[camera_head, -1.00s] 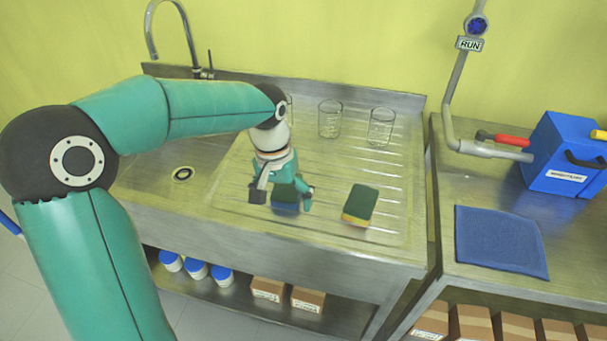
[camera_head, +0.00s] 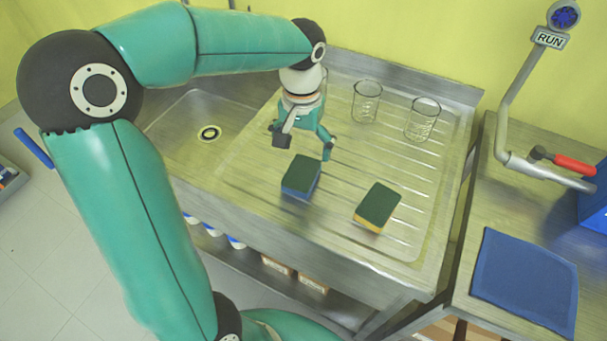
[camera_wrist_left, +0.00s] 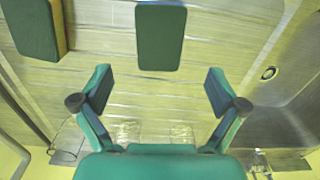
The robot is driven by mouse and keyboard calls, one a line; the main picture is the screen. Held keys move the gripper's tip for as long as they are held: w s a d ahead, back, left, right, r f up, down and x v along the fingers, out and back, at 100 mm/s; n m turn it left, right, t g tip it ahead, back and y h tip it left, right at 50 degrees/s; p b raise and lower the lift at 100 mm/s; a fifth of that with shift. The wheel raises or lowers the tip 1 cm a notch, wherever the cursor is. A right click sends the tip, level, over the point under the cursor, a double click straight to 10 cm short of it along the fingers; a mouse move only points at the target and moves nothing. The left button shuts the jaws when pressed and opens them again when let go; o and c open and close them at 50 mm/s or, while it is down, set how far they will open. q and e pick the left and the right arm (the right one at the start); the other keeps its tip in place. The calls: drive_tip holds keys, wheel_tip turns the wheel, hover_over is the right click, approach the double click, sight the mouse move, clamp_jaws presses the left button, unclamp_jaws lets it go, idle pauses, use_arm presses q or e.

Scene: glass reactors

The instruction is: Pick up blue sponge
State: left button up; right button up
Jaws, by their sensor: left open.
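The blue sponge (camera_head: 301,178) has a dark green top and blue sides and lies flat on the ribbed drainboard. In the left wrist view the same sponge (camera_wrist_left: 161,38) shows its green top at the top centre, ahead of the fingers. My left gripper (camera_head: 304,147) is open and empty, just behind the sponge and apart from it in the picture. In the left wrist view its spread fingers (camera_wrist_left: 160,88) have bare board between them. My right gripper is not in view.
A yellow sponge (camera_head: 378,207) with a green top lies to the right of the blue one. Two glass beakers (camera_head: 366,101) (camera_head: 422,119) stand at the back of the board. The sink basin (camera_head: 190,135) is at left. A blue mat (camera_head: 525,279) lies on the right counter.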

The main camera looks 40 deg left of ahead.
sight(302, 172)
use_arm(q)
wheel_tip(302, 172, down, 8)
drive_tip(key=shift+s+d+f+p, duration=0.1)
drive_tip(key=shift+f+p, duration=0.15)
drive_tip(key=shift+p, duration=0.1)
drive_tip(key=c, duration=0.8)
